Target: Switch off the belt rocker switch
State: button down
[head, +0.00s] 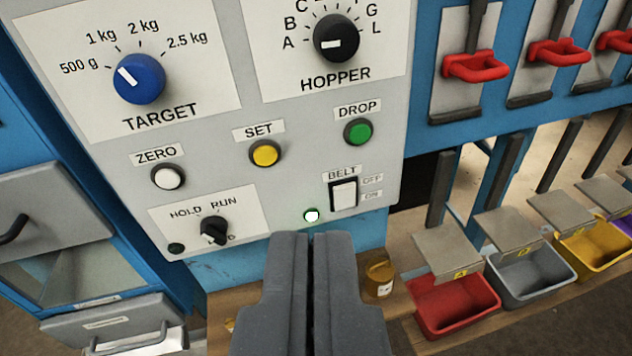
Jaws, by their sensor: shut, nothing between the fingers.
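The belt rocker switch (344,195) is a white rocker in a dark frame at the lower right of the grey control panel (215,130). The label BELT is above it, with OFF beside its upper part and ON beside its lower part. I cannot tell clearly which end is pressed in. My gripper (312,236) is shut and empty. It points at the panel's lower edge, below and a little left of the rocker, apart from it in the picture.
The panel also holds a blue TARGET knob (139,79), a black HOPPER knob (336,38), a green DROP button (358,132), a yellow SET button (265,153), a white ZERO button (168,176) and a HOLD/RUN selector (214,230). Red handles (476,66) and coloured bins (455,305) are at right.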

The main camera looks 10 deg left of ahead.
jog(key=w+a+f+m+t+h+p, duration=0.1)
jog(key=w+a+f+m+p, duration=0.1)
jog(key=w+f+m+p, duration=0.45)
jog(key=w+a+f+m+p, duration=0.1)
jog(key=w+a+f+m, duration=0.3)
jog(key=w, duration=0.6)
jog(key=d+f+m+g+h+p, duration=0.1)
jog(key=d+f+m+h+p, duration=0.1)
jog(key=f, duration=0.5)
jog(key=d+f+m+g+h+p, duration=0.1)
jog(key=d+f+m+h+p, duration=0.1)
jog(key=d+f+m+h, duration=0.3)
notch_tip(320, 180, down, 3)
jog(key=d, duration=0.2)
jog(key=shift+d+f+h+p, duration=0.15)
jog(key=shift+d+h+p, duration=0.25)
jog(key=shift+w, duration=0.15)
jog(key=p, duration=0.5)
send_near(345, 197)
jog(key=shift+w+d, duration=2.1)
jog(key=shift+d, duration=0.35)
jog(key=shift+f, duration=0.15)
